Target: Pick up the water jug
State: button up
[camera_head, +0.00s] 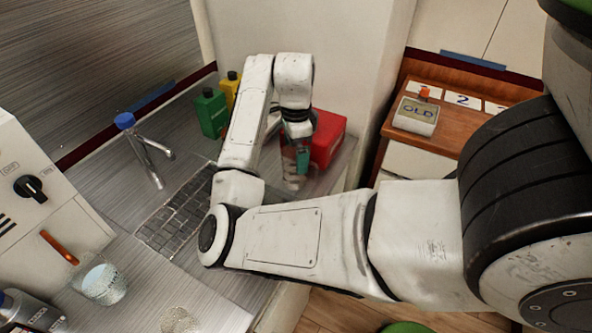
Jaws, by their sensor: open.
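A clear, glassy vessel (292,181), which looks like the water jug, stands on the metal counter near its right end, in front of a red box. My arm and gripper hide much of it. My gripper (299,161) points down at the vessel's upper part, with a teal finger showing beside or over it. The jaws are open; I cannot tell whether they touch the vessel.
A red box (327,140) stands close behind my gripper. Green (211,114) and yellow (231,90) bottles stand left of my arm. A blue-topped tap (140,150), dark rack (176,220) and textured glass (103,284) are further left.

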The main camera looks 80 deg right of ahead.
jog(key=shift+a+f, duration=0.15)
jog(key=shift+f, duration=1.7)
jog(key=shift+c, duration=0.4)
jog(key=c, duration=1)
jog(key=shift+o, duration=0.2)
jog(key=shift+r, duration=0.15)
